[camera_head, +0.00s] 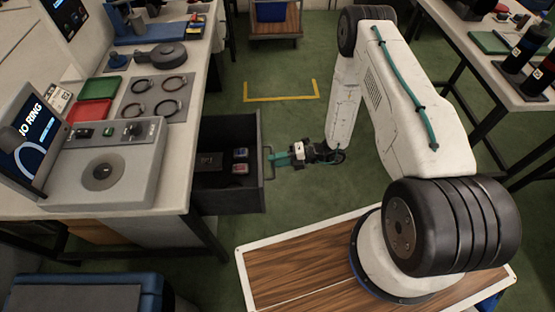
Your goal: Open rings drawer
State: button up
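A dark drawer (228,134) stands pulled out from under the left bench, on the side facing my arm. Inside it lie a dark block (209,161) and two small items (240,161), one bluish and one with some red. The drawer's front carries a handle (268,163).
The left bench (185,135) holds a grey device with a screen (28,138), red and green trays (88,112) and a plate with several rings (155,95). A right bench (490,75) carries dark bottles (525,45). Green floor (290,120) is clear beyond my gripper.

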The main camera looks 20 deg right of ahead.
jog(key=shift+d, duration=0.1)
jog(key=v, duration=0.7)
jog(key=shift+d, duration=0.35)
jog(key=shift+r, duration=0.1)
